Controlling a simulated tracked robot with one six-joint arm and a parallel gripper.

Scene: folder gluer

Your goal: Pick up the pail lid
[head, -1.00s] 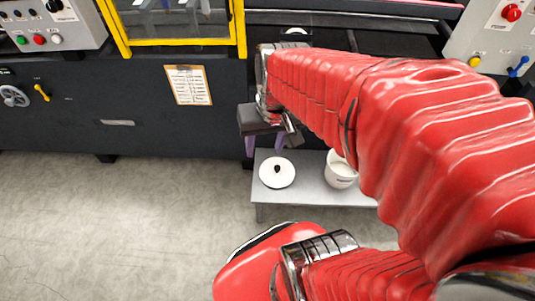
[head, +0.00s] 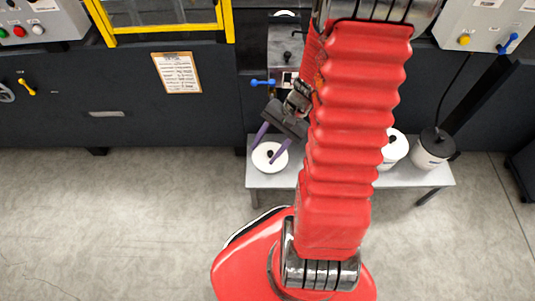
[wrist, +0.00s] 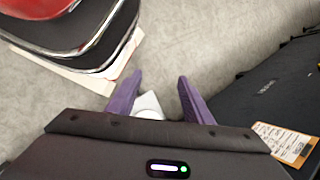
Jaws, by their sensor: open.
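The pail lid is a white disc (head: 264,165) with a small black knob, lying on the left end of a low grey bench (head: 290,178) in the head view. My gripper (head: 266,152) is open, its two purple fingers pointing down over the lid in the picture and covering part of it. Whether they touch it, I cannot tell. The gripper also shows in the wrist view (wrist: 156,82), where a small white patch shows between the fingers. I cannot tell whether that patch is the lid. No open pail shows in the head view now.
A white container (head: 397,143) and a white container with a dark top (head: 434,150) stand on the bench's right part. My arm covers the bench's middle. The dark machine front (head: 200,120) with a blue-handled valve (head: 262,82) is behind. The floor at left is clear.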

